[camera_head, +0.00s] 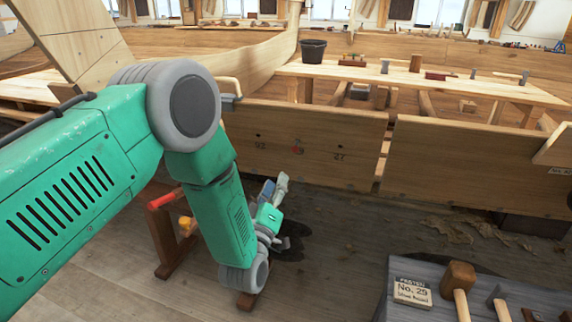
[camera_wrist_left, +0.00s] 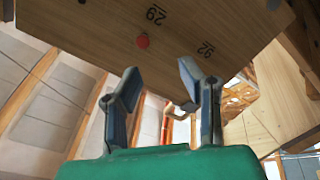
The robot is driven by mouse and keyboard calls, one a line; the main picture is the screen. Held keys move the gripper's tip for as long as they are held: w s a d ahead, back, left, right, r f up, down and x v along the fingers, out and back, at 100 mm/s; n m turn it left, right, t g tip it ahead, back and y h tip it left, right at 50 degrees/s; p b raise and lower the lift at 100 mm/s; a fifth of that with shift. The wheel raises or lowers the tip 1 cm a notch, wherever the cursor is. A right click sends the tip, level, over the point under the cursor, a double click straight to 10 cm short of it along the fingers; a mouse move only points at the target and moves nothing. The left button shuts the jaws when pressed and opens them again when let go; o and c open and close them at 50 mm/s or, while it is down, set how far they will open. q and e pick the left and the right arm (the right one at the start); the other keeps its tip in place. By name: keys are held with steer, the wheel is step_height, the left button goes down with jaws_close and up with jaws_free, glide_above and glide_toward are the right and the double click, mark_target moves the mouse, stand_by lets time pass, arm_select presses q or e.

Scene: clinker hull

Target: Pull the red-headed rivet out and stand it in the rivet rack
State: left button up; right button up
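The red-headed rivet (camera_head: 298,150) shows as a small red dot on the hull plank (camera_head: 250,118), between two painted numbers. In the left wrist view the red head (camera_wrist_left: 142,41) lies against the plank face, beyond the fingertips and nearer the left finger. My left gripper (camera_head: 276,187) is low in front of the plank, below and left of the rivet. The left wrist view shows its two fingers (camera_wrist_left: 158,74) spread apart with nothing between them. I cannot pick out the rivet rack with certainty. My right gripper is not in view.
A grey bench (camera_head: 470,300) at lower right carries a "No. 29" sign (camera_head: 411,292), a wooden mallet (camera_head: 459,278) and another tool. A wooden stand with a red bar (camera_head: 164,198) is partly behind my left arm. A black bucket (camera_head: 313,51) stands behind the plank.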

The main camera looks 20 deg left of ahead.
mark_target(295, 151)
arm_select(q)
steer(key=w+d+r, duration=0.3)
steer(key=d, duration=0.1)
steer(key=w+a, duration=0.1)
steer(key=w+a+b, duration=0.1)
steer(key=w, duration=0.1)
steer(key=w+a, duration=0.1)
steer(key=shift+w+a+r, duration=0.25)
steer(key=shift+w+a, duration=0.05)
steer(key=shift+a, duration=0.05)
steer(key=shift+w+d+r+b, duration=0.2)
steer(key=shift+w+d+r, duration=0.1)
steer(key=shift+d, duration=0.35)
steer(key=shift+w+d+r+b, duration=0.2)
steer(key=shift+w+d, duration=0.05)
steer(key=shift+d, duration=0.35)
steer(key=shift+w+d, duration=0.15)
steer(key=shift+d, duration=0.15)
steer(key=shift+a, duration=0.7)
steer(key=shift+c, duration=0.7)
steer(key=shift+a+f, duration=0.15)
steer(key=shift+a, duration=0.2)
jaws_close()
steer(key=shift+d, duration=0.5)
steer(key=shift+a, duration=0.1)
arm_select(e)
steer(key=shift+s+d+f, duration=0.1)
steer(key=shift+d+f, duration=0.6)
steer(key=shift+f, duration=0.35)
